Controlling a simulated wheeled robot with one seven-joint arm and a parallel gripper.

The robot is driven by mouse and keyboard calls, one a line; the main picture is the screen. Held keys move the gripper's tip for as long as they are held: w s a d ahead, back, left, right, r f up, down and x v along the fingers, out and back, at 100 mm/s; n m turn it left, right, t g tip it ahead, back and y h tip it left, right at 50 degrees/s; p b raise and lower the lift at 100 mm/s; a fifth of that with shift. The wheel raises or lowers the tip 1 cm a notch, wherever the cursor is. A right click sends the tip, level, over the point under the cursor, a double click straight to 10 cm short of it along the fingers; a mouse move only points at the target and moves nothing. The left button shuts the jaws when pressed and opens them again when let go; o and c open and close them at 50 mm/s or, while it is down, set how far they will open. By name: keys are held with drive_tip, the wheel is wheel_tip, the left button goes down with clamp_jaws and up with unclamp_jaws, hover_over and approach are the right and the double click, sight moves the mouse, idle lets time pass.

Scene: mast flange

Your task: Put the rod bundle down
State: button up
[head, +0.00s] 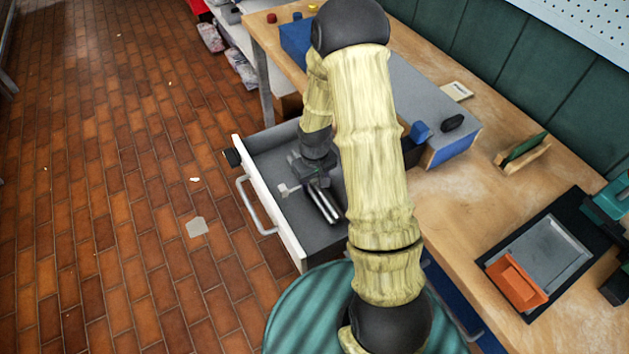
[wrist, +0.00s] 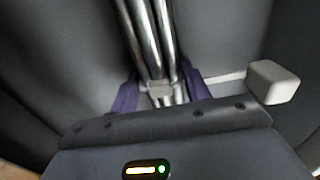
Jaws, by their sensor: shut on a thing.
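The rod bundle (head: 325,203) is a set of shiny metal rods over the grey floor of an open drawer (head: 266,164). In the wrist view the rods (wrist: 146,38) run up from between the two purple fingers, with a band or clip near the grip. My gripper (head: 312,180) is inside the drawer's outline and shut on the bundle; it also shows in the wrist view (wrist: 158,92). I cannot tell whether the rods touch the drawer floor. My arm hides the drawer's right part.
A small pale block (wrist: 273,82) is close to the right of my gripper in the wrist view. The drawer's white front (head: 270,205) with its handle borders the left side. The wooden workbench (head: 455,215) carries a grey-topped blue box (head: 455,148) and a black tray (head: 548,258).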

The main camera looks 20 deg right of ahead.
sight(314, 182)
drive_tip(key=shift+f, duration=0.15)
drive_tip(key=o, duration=1.5)
wheel_tip(314, 182, up, 12)
drive_tip(key=p, duration=0.1)
drive_tip(key=shift+r, duration=0.2)
drive_tip(key=s+a+r+m+t, duration=0.2)
drive_tip(key=s+r, duration=0.6)
drive_tip(key=s, duration=0.4)
drive_tip(key=shift+s+a+r+t, duration=0.15)
drive_tip(key=shift+s+r+t, duration=0.15)
drive_tip(key=shift+s+r, duration=0.05)
